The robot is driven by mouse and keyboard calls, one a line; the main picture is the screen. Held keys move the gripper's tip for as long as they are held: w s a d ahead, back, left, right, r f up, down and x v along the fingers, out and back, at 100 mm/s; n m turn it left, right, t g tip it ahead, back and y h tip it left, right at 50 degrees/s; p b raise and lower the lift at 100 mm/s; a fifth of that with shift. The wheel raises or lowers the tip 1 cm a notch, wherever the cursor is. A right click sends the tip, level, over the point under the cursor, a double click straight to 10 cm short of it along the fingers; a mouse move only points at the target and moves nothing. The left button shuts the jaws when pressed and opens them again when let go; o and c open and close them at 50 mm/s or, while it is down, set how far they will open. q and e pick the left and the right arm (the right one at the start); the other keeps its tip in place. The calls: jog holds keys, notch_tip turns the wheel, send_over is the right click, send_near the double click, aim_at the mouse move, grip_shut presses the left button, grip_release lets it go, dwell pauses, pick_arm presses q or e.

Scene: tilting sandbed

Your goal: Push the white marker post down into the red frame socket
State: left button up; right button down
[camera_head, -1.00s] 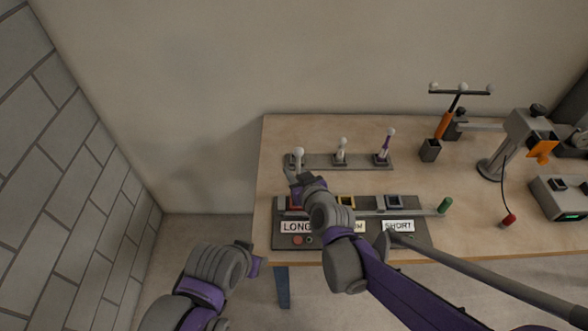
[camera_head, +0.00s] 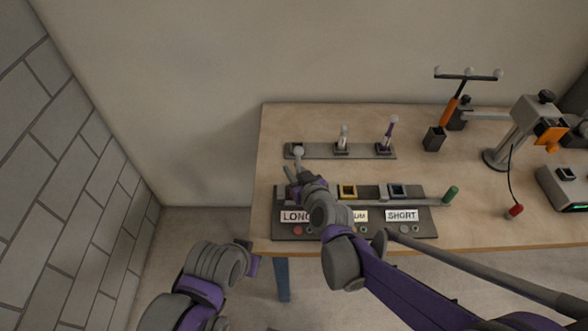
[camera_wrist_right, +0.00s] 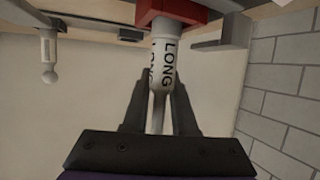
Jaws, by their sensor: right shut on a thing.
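The white marker post (camera_wrist_right: 162,72), labelled LONG, is between the two fingers of my right gripper (camera_wrist_right: 158,100), which is shut on its thin stem. In the right wrist view its wide labelled body meets the red frame socket (camera_wrist_right: 160,9); how deep it sits I cannot tell. In the head view the post's round white knob (camera_head: 299,151) shows just beyond my right gripper (camera_head: 294,177), which hides most of the red socket. My left gripper (camera_head: 252,260) is low, in front of the table's left edge, its jaws unclear.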

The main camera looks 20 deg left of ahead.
jog(key=c, duration=0.6)
grip_release()
jog(key=shift+s, duration=0.1)
